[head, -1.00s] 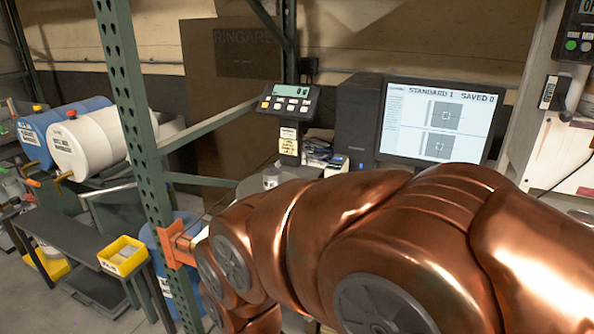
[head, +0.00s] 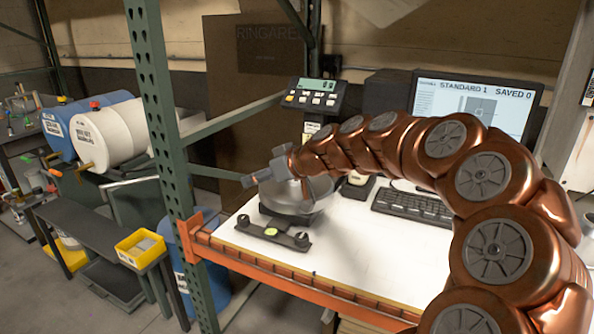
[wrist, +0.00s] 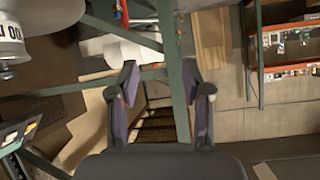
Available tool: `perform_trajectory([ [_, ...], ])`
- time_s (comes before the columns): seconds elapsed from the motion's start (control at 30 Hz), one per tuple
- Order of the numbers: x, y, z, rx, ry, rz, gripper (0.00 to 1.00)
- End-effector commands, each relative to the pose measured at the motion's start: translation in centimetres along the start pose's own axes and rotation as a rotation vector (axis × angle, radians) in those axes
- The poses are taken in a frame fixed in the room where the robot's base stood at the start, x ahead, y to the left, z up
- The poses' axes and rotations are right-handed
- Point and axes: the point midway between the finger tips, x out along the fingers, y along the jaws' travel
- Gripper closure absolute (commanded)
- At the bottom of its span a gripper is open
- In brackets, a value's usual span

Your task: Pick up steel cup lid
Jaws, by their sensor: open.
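My gripper (head: 246,181) is open and empty, held above the white desk and pointing left toward the green post. In the wrist view its two fingers (wrist: 160,85) stand apart with only distant floor and shelving between them. A round, shiny steel pan or dish (head: 305,202) is on the scale below and beside my gripper, partly hidden by it. I cannot tell whether this is the steel cup lid. No other clear lid shows. A pale metal object with dark lettering (wrist: 12,40) is at the left edge of the wrist view.
The green rack post (head: 160,120) and orange beam (head: 290,275) border the white desk (head: 350,255). A black level bar (head: 272,232) lies by the scale. A scale display (head: 312,93), keyboard (head: 412,206) and monitor (head: 472,103) stand behind. The desk's front middle is clear.

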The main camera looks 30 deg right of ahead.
Motion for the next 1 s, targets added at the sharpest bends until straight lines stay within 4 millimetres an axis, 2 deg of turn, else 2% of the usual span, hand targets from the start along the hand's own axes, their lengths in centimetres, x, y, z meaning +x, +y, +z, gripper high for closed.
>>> perform_trajectory([
  [0.03,-0.5,3.9,-0.1,0.007,0.053,0.052,0.51],
  [0.1,-1.6,8.4,-0.4,0.000,0.111,0.127,0.51],
  [0.2,-3.1,13.1,-0.1,-0.007,0.161,0.210,0.51],
  [0.3,-4.1,15.9,0.2,-0.009,0.186,0.261,0.51],
  [0.47,-4.1,17.3,0.1,-0.014,0.196,0.286,0.51],
  [1.0,0.2,18.9,-0.4,-0.013,0.195,0.283,0.51],
])
